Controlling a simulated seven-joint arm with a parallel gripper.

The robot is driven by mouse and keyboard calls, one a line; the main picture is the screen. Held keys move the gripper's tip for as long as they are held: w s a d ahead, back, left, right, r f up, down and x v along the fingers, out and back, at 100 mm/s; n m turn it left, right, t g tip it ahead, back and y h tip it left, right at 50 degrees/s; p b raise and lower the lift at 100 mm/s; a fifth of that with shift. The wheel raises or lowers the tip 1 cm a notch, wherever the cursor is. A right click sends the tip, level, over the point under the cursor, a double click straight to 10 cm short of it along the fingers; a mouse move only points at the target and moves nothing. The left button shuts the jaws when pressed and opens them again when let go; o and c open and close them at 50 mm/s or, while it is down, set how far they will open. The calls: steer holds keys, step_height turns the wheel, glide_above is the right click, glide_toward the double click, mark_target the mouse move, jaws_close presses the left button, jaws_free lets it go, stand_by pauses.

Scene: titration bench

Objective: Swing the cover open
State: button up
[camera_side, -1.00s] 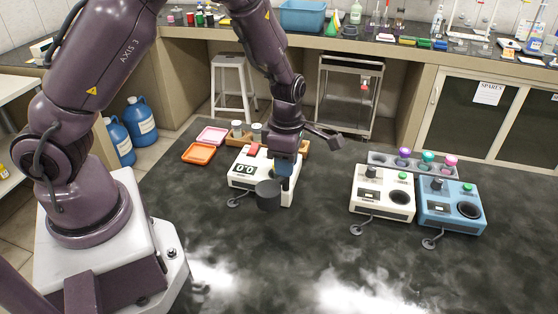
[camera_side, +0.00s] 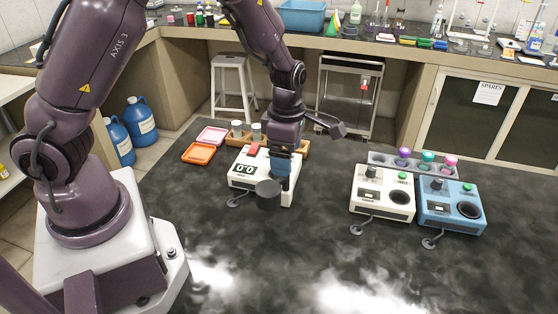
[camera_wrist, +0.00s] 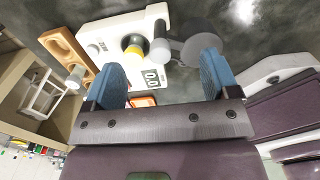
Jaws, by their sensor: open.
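The white instrument (camera_side: 243,182) with a "00" display stands on the dark bench; it also shows in the wrist view (camera_wrist: 106,35). A dark grey round cap (camera_side: 268,195), which looks like the cover, is at its front right. My gripper (camera_side: 281,180) is over the instrument, just behind the cap in the side view. In the wrist view its blue fingers (camera_wrist: 162,60) are apart with nothing gripped. I cannot tell whether a finger touches the cap.
A wooden rack (camera_side: 240,140) with vials stands behind the instrument, and pink (camera_side: 212,135) and orange trays (camera_side: 198,153) lie left of it. A white device (camera_side: 382,194) and a blue device (camera_side: 451,206) stand to the right. The front bench is clear.

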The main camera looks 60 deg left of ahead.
mark_target(277, 182)
steer(key=shift+r, duration=2.3)
steer(key=shift+s+m, duration=0.1)
steer(key=shift+m, duration=0.8)
steer(key=s+d+r+m+t, duration=0.2)
steer(key=s+r+m+t, duration=0.3)
steer(key=s+r+m, duration=1.1)
step_height(277, 182, up, 2)
steer(key=m, duration=0.9)
steer(key=shift+s+t, duration=0.3)
steer(key=shift+s, duration=0.1)
